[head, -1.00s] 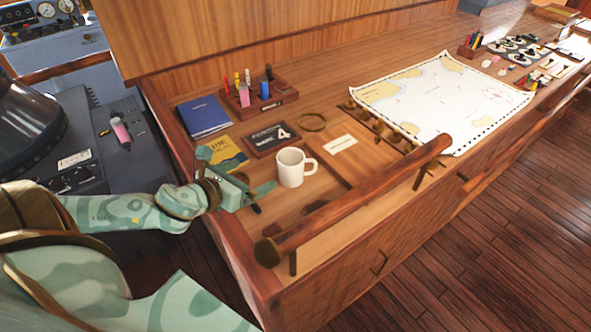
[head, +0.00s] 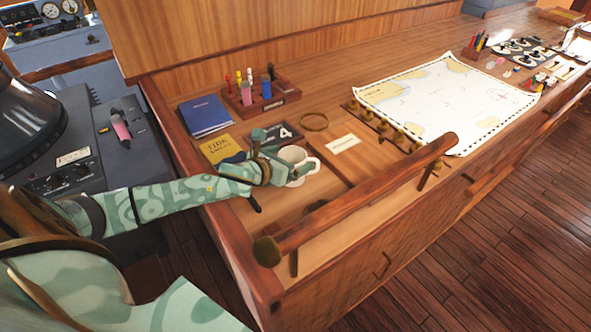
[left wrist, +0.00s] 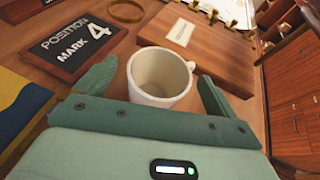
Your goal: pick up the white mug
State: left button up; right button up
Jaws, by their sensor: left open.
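The white mug (head: 293,155) stands upright on the wooden desk, partly hidden behind my left gripper in the head view. In the left wrist view the mug (left wrist: 158,78) is between the two green fingers, its handle toward the right finger. My left gripper (head: 287,157) is open, with one finger on each side of the mug. The left wrist view shows the gripper (left wrist: 155,88) with a small gap between the left finger and the mug. My right gripper is not in view.
A "Position Mark 4" plaque (left wrist: 73,47) lies close to the left finger. A raised wooden board (head: 352,160) is right of the mug. A wooden rail (head: 350,205) runs along the desk's front edge. A pen rack (head: 262,95), books and a chart (head: 450,95) lie farther back.

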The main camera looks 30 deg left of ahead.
pick_arm(q)
jog(key=shift+w+f, duration=0.2)
jog(key=shift+w, duration=0.35)
jog(key=shift+s, duration=0.15)
jog(key=shift+c, duration=0.5)
jog(key=c, duration=1)
jog(key=shift+r, duration=0.1)
jog(key=shift+c, duration=0.6)
jog(key=shift+r, duration=0.1)
